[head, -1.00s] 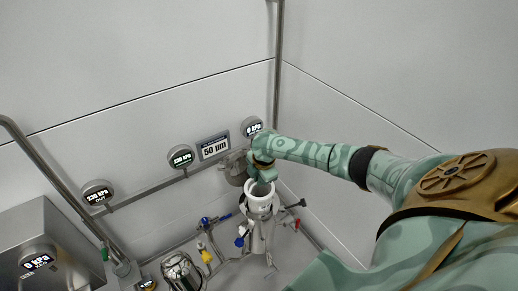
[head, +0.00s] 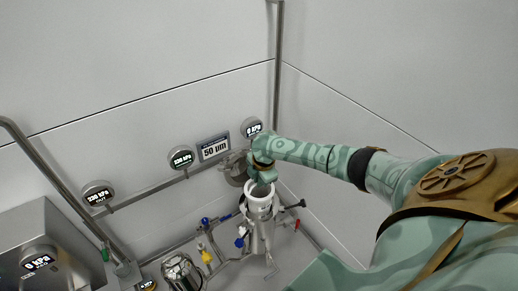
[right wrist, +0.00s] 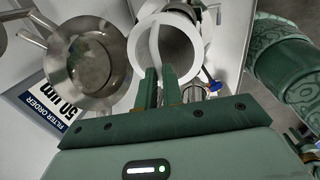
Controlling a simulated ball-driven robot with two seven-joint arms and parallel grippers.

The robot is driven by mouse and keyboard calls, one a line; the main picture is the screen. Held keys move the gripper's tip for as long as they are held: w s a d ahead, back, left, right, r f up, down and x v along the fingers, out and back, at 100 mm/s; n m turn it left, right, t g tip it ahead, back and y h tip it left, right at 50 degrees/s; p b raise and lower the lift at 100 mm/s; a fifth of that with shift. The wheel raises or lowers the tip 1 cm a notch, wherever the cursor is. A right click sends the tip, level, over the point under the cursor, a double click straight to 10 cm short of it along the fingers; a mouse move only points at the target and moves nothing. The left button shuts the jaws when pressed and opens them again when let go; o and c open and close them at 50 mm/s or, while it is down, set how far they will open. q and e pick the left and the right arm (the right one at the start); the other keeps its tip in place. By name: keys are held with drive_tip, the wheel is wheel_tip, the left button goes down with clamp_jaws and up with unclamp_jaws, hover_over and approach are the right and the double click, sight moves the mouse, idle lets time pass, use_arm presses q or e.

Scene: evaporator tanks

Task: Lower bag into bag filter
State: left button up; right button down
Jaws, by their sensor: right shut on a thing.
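The white filter bag (head: 250,198) has a stiff round rim and shows at the mouth of the steel bag filter housing (head: 261,234). Little of its side shows above the housing; the rest is hidden. In the right wrist view the white rim (right wrist: 203,58) lies just beyond the fingertips, and a pale strap crosses its opening. My right gripper (head: 264,178) is over the rim; its green fingers (right wrist: 160,73) are shut on the bag's strap. Whether the rim is fully seated I cannot tell. My left gripper is not in view.
The open steel lid (right wrist: 85,62) stands beside the housing mouth, close to my right gripper. A "50 µm" sign (head: 214,148) and round gauges (head: 180,158) are on the wall rail. Pipes with blue and yellow valve handles (head: 207,257) surround the housing's lower part.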

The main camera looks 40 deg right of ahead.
sight(259, 190)
drive_tip(key=shift+f, duration=0.15)
drive_tip(key=shift+s+b+x, duration=0.25)
drive_tip(key=shift+b+x, duration=0.7)
drive_tip(key=shift+x, duration=0.2)
drive_tip(key=shift+s+b+x, duration=0.25)
drive_tip(key=shift+b+x, duration=0.65)
drive_tip(key=shift+x, duration=0.3)
drive_tip(key=shift+f, duration=0.15)
drive_tip(key=shift+a+p, duration=0.1)
drive_tip(key=shift+p, duration=0.25)
drive_tip(key=shift+f, duration=0.2)
drive_tip(key=shift+s+b+x, duration=0.25)
drive_tip(key=shift+b+x, duration=0.85)
drive_tip(key=shift+x, duration=0.05)
drive_tip(key=shift+s+b+x, duration=0.25)
drive_tip(key=shift+b+x, duration=0.8)
drive_tip(key=shift+x, duration=0.15)
drive_tip(key=c, duration=1.5)
unclamp_jaws()
